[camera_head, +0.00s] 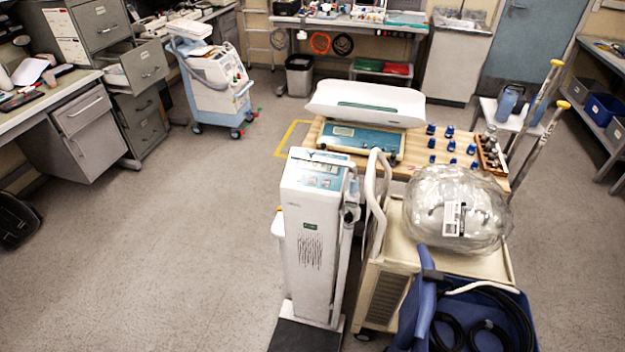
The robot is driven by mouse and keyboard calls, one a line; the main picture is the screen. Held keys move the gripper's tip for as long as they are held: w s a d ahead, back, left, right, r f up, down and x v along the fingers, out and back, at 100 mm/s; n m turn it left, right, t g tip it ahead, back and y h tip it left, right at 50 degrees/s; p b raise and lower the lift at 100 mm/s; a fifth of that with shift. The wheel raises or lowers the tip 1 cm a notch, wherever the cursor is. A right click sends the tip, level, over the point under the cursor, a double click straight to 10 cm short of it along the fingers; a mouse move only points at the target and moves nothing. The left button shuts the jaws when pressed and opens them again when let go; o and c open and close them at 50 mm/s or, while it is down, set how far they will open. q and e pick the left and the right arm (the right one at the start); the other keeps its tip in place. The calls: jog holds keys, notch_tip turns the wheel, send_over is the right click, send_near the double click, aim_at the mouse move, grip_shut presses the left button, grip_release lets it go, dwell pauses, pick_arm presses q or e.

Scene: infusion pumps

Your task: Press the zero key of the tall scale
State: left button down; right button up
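The tall scale (311,235) is a white upright column standing on the floor near the bottom middle of the head view. Its sloped top panel (320,182) faces me, with a small display and blue keys. The keys are too small to read, so I cannot tell which one is zero. A dark platform (300,338) lies at its foot, cut by the lower edge of the picture. Neither of my grippers is in view.
A cream cart (395,262) with a clear wrapped bundle (455,212) and a blue bin stands close right of the scale. A wooden table behind carries a baby scale (365,104) and blue bottles. Open floor (180,230) lies to the left.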

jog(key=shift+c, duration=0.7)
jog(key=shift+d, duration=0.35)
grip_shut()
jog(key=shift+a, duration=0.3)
